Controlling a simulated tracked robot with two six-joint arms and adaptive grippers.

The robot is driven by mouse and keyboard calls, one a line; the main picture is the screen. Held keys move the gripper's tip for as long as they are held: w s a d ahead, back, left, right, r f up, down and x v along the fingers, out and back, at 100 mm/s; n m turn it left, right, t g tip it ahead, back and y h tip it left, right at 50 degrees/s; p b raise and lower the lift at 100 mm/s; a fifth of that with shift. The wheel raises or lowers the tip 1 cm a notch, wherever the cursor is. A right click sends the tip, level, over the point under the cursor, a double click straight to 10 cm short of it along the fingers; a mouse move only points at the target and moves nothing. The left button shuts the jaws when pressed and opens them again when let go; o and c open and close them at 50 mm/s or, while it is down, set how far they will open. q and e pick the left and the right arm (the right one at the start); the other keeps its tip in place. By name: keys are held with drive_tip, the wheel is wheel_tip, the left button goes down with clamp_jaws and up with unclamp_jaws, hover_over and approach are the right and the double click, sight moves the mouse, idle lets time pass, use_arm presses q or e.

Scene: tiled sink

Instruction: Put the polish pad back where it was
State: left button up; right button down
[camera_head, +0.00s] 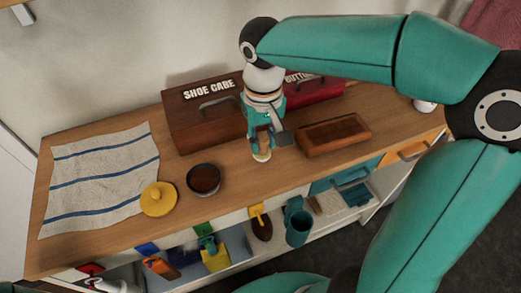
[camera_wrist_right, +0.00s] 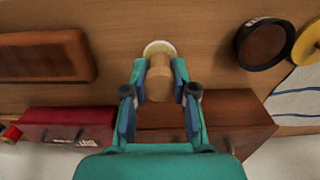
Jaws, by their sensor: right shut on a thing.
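The polish pad has a wooden handle and a pale round face. It shows under my right gripper in the head view (camera_head: 262,153) and between the fingers in the right wrist view (camera_wrist_right: 159,80). My right gripper (camera_head: 268,138) is shut on its handle, pointing down over the wooden counter; the fingers also show in the wrist view (camera_wrist_right: 160,95). I cannot tell whether the pad touches the counter. A brown wooden tray (camera_head: 333,134) lies just right of the gripper. My left gripper is not in view.
A brown SHOE CARE box (camera_head: 203,112) and a red box (camera_head: 318,90) stand behind the gripper. An open dark tin (camera_head: 204,180), a yellow lid (camera_head: 158,199) and a striped towel (camera_head: 98,178) lie left. Several items hang below the counter's front edge (camera_head: 190,222).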

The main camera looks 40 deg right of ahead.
sight(263, 149)
drive_tip(key=shift+f, duration=1.75)
drive_tip(key=shift+f, duration=0.1)
drive_tip(key=c, duration=0.9)
unclamp_jaws()
drive_tip(key=shift+r, duration=0.2)
wheel_tip(263, 149, up, 12)
drive_tip(key=shift+f+p, duration=0.1)
drive_tip(key=shift+p, duration=0.55)
